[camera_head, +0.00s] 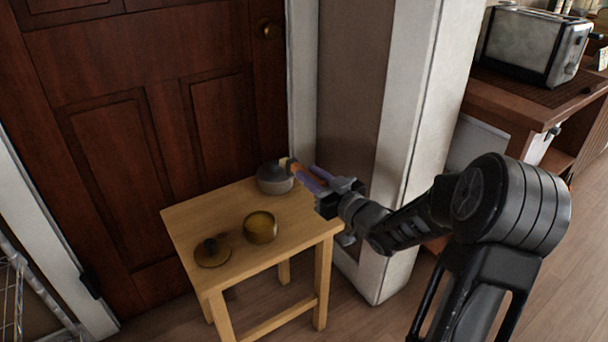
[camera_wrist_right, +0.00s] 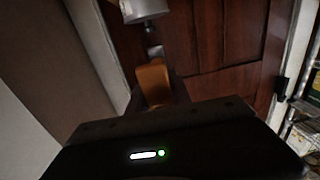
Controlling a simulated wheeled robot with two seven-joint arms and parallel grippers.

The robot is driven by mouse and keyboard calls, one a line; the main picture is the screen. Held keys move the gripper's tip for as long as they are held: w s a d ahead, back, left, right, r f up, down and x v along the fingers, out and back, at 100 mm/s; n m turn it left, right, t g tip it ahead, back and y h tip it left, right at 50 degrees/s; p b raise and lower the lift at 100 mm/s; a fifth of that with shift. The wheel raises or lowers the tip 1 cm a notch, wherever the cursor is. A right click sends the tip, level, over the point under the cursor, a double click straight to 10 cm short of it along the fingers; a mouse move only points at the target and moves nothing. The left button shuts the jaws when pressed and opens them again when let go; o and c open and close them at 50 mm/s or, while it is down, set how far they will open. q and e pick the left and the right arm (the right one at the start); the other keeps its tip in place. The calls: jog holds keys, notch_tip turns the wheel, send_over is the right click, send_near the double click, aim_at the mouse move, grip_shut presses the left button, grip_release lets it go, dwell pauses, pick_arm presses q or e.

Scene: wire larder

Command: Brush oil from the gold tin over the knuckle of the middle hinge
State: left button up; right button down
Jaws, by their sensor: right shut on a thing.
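My right gripper (camera_head: 312,176) is shut on a brush with an orange-brown handle (camera_wrist_right: 153,80), held beside the back right of the small wooden table. The brush's pale tip end (camera_head: 286,163) is by a grey round pot (camera_head: 274,180); whether they touch I cannot tell. The gold tin (camera_head: 260,230) stands open near the table's middle, its inside showing. A round gold lid with a dark knob (camera_head: 212,252) lies to its left. A dark hinge-like piece (camera_head: 91,284) is at the door's lower left edge; whether it is the middle hinge I cannot tell. My left gripper is out of view.
The wooden table (camera_head: 190,220) stands before a brown panelled door (camera_head: 120,120). A white pillar (camera_head: 405,150) rises just behind my right arm. A toaster (camera_head: 528,45) sits on a counter at the upper right. A wire rack (camera_head: 18,290) is at the lower left.

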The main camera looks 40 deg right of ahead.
jog(key=w+a+n+y, duration=0.3)
jog(key=a+y, duration=0.1)
jog(key=a, duration=1.9)
jog(key=shift+a+r+g+y, duration=0.15)
jog(key=shift+r+g+y, duration=0.15)
jog(key=shift+g, duration=0.1)
jog(key=shift+w, duration=0.1)
